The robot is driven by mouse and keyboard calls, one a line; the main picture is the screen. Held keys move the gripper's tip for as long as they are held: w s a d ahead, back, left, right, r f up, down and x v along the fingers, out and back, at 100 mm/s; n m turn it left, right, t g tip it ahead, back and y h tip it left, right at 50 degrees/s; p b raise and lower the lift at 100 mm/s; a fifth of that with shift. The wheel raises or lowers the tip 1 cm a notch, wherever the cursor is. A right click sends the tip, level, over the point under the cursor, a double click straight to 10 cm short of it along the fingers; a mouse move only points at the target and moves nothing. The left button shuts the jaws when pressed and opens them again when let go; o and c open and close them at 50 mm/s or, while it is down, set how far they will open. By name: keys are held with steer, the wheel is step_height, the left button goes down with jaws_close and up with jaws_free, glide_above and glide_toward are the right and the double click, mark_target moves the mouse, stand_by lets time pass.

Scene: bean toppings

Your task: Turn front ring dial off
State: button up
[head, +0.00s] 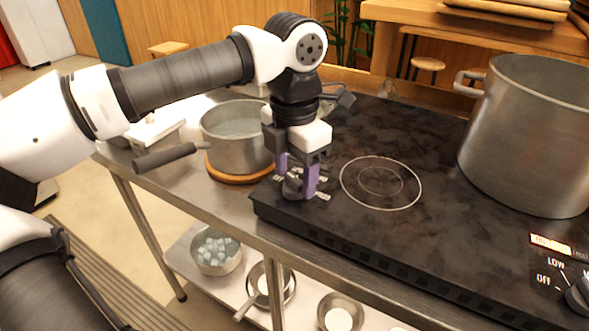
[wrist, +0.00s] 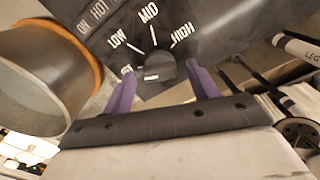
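A dark dial (head: 292,184) sits at the front left corner of the black cooktop (head: 330,225). In the wrist view the dial (wrist: 158,67) has LOW, MID and HIGH printed around it; the label at its left is partly hidden by a finger. A pale mark shows on the dial, but I cannot tell its exact setting. My gripper (head: 296,187) points down over this dial. In the wrist view my gripper (wrist: 161,73) is open, its purple fingers on either side of the dial with visible gaps. A ring (head: 381,183) is marked on the cooktop right of my gripper.
A saucepan (head: 235,150) on a round wooden trivet (head: 238,175) stands close left of my gripper, its handle (head: 165,157) pointing left. A large pot (head: 530,140) stands at the right.

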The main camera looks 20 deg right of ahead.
mark_target(295, 179)
step_height(295, 179, up, 14)
steer(key=shift+p, duration=0.35)
stand_by(0.4)
steer(key=shift+f, duration=0.1)
